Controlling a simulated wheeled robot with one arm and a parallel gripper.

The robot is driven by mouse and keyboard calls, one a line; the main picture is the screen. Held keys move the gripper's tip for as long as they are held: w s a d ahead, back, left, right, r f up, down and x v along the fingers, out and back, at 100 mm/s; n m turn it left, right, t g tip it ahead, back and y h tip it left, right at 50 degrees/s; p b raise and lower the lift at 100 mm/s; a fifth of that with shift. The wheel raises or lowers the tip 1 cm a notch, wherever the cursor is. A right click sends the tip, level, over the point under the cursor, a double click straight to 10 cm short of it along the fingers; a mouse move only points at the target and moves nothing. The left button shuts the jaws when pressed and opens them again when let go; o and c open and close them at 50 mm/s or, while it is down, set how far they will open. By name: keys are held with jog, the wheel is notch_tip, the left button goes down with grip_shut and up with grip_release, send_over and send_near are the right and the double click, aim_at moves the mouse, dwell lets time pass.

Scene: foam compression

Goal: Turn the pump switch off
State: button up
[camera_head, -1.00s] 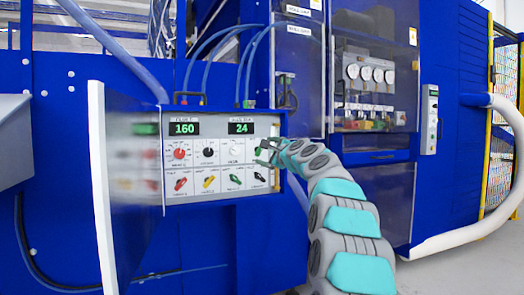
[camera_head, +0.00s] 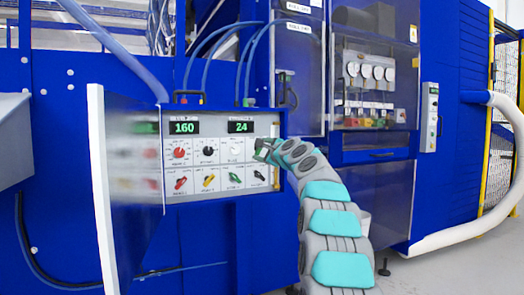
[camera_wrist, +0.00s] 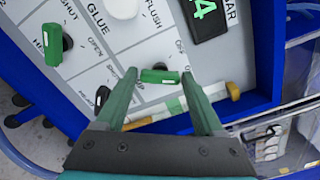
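The control panel (camera_head: 220,165) has knobs in its upper row and small lever switches below. In the wrist view, a small green switch (camera_wrist: 160,76) on the white panel face lies between my fingertips; I take it for the pump switch, but its label is not clearly readable. My gripper (camera_wrist: 159,77) is open, with one finger on each side of the switch; contact cannot be told. In the head view my gripper (camera_head: 264,151) is at the panel's upper right and hides the switch there.
A green lever (camera_wrist: 50,40) and a black lever (camera_wrist: 100,97) sit close by on the panel. A white knob (camera_head: 236,148) is just left of my gripper. A pale bar with a yellow end (camera_wrist: 205,100) runs beside the fingers. The open panel door (camera_head: 103,190) stands at the left.

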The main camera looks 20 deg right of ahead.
jog(key=c, duration=1)
jog(key=shift+o, duration=0.2)
jog(key=shift+n, duration=0.4)
jog(key=shift+a+f+n, duration=0.1)
jog(key=shift+a+n, duration=0.05)
jog(key=shift+n, duration=0.45)
jog(key=n+b, duration=0.1)
jog(key=n, duration=0.2)
jog(key=shift+w+f, duration=0.1)
jog(key=shift+f, duration=0.1)
jog(key=n+b, duration=0.1)
jog(key=n, duration=0.3)
jog(key=shift+n+b, duration=0.3)
jog(key=shift+b, duration=0.1)
jog(key=shift+n, duration=1.1)
jog(key=shift+r, duration=0.1)
